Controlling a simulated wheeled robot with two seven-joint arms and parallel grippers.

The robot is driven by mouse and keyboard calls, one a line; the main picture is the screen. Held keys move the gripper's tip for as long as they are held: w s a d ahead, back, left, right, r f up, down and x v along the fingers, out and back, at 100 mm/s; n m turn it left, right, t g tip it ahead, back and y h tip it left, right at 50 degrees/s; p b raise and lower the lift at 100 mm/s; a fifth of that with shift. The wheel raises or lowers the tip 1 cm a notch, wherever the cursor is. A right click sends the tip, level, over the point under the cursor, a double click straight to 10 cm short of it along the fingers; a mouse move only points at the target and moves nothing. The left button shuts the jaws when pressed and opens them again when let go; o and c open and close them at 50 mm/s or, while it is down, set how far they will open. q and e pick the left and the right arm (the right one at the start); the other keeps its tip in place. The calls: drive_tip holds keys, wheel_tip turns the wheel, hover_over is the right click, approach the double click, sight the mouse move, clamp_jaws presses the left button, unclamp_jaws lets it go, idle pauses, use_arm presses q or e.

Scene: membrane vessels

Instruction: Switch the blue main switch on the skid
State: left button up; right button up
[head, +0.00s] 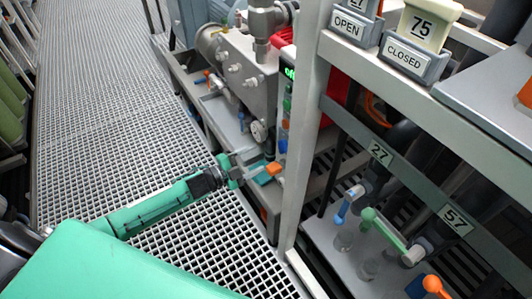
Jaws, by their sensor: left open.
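The skid (228,108) stands at the centre, with a pump and pipework on it. On its narrow control panel, partly behind a pale upright post, are a green lit display (290,73) and small coloured parts. A small blue part (283,146) sits low on this panel; I cannot tell for sure that it is the main switch, nor its position. My left gripper (262,173) is open, just below and left of that blue part. An orange piece shows at its fingertips; whether they touch anything is unclear. My right gripper is not in view.
The pale upright post (301,130) stands close right of my left gripper. A rack on the right carries OPEN (347,25) and CLOSED (405,55) signs and several coloured valve handles (385,228). The grating floor (100,110) at left is clear.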

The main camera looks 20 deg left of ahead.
use_arm(q)
drive_tip(key=shift+v, duration=2.7)
